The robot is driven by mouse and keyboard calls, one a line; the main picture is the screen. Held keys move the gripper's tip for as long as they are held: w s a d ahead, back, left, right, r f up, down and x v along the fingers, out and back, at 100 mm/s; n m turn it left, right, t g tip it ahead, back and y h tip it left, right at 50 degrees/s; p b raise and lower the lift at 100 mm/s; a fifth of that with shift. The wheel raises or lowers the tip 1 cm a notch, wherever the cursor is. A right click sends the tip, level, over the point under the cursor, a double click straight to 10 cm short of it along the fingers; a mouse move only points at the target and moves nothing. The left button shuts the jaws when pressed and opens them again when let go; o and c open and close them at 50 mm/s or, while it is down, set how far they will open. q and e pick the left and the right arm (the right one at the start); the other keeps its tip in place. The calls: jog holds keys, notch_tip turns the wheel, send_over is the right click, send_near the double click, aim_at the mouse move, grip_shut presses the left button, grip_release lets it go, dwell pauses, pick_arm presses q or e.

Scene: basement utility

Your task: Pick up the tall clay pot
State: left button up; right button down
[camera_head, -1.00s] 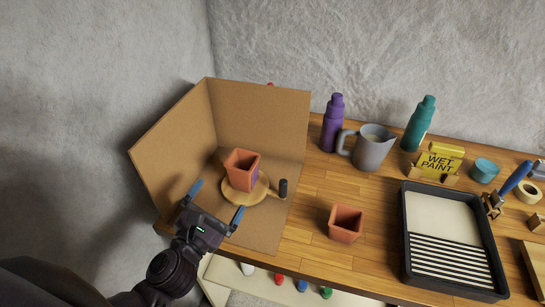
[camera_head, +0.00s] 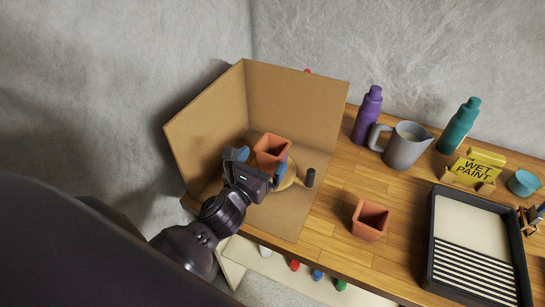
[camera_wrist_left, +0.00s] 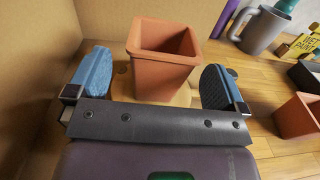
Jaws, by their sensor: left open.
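The tall clay pot (camera_head: 271,150) is a square terracotta pot standing upright on a round wooden turntable (camera_head: 288,181) inside the cardboard corner. It also shows in the left wrist view (camera_wrist_left: 162,62). My left gripper (camera_head: 258,168) is open, with its blue-padded fingers either side of the pot's near part. In the left wrist view the gripper (camera_wrist_left: 158,85) has a gap between each finger and the pot. The pot's lower part is partly hidden by the gripper in the head view. A second, shorter-looking clay pot (camera_head: 370,220) stands on the bench to the right. My right gripper is not in view.
Cardboard panels (camera_head: 207,125) stand left of and behind the pot. A dark knob (camera_head: 310,177) rises at the turntable's right. A grey pitcher (camera_head: 404,146), purple bottle (camera_head: 367,115) and black paint tray (camera_head: 478,245) lie further right.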

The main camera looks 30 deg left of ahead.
pick_arm(q)
jog(key=shift+w+d+r+p, duration=0.1)
jog(key=shift+w+r+p, duration=0.05)
jog(key=shift+w, duration=1.1)
jog(key=shift+w+d+r+p, duration=0.1)
jog(key=shift+w+p, duration=0.05)
jog(key=shift+w, duration=1.05)
